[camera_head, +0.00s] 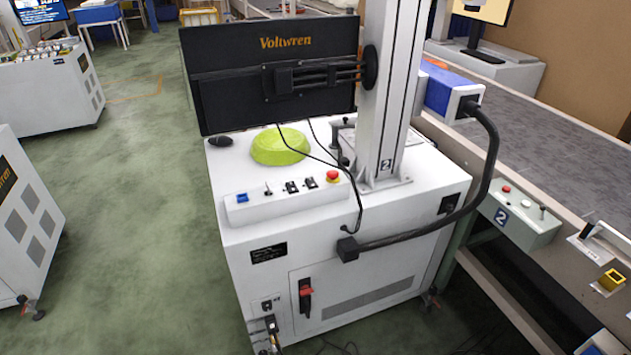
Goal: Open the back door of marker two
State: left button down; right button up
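Marker two is a white cabinet (240,255) in the middle of the view, with a "2" label on its column (383,90). Its door (365,275) is a panel low on the side facing me, with a vent grille (368,297) and a black handle with a red part (305,292) near its left edge. The door looks closed, flush with the cabinet. The handle stands roughly upright. Neither of my grippers is in view.
A thick black cable (420,235) loops over the door's upper right. A cable and socket (270,325) sit left of the door. A green bowl-like object (280,147) and a monitor (270,70) are on top. A conveyor (560,120) runs along the right. Open floor (150,230) lies left.

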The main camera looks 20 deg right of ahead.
aim_at(380, 276)
jog(key=z, duration=1)
